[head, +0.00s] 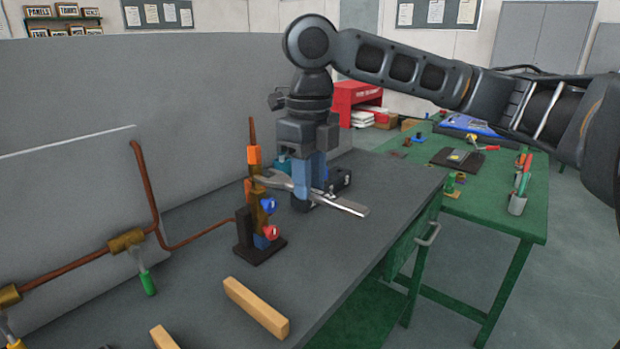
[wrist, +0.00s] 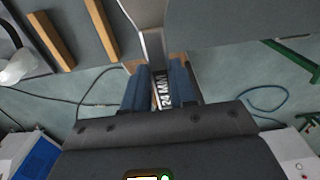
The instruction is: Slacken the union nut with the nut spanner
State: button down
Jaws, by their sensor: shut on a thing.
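My gripper (head: 307,190) has blue fingers pointing down over the grey bench. It is shut on the handle of the silver nut spanner (head: 345,206), which lies level. In the wrist view the spanner (wrist: 152,45) sits between the fingers, with a "24 MM" mark on its handle. Its open jaw points left in the head view, at the brass-coloured upright fitting (head: 260,213) on a dark base. The jaw overlaps this fitting; I cannot tell whether it is seated around the union nut. The nut itself is not clearly distinguishable.
Red and blue knobs stick out from the fitting, and an orange part (head: 254,156) sits above. A copper pipe (head: 147,190) runs to its left. Wooden blocks (head: 256,307) lie at the bench front. A green table (head: 480,195) with tools stands right.

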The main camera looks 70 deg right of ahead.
jog(key=shift+w, duration=0.25)
jog(key=shift+w+d, duration=0.2)
jog(key=shift+w, duration=0.45)
jog(key=shift+w+d, duration=0.2)
jog(key=shift+w, duration=0.4)
jog(key=shift+d, duration=0.1)
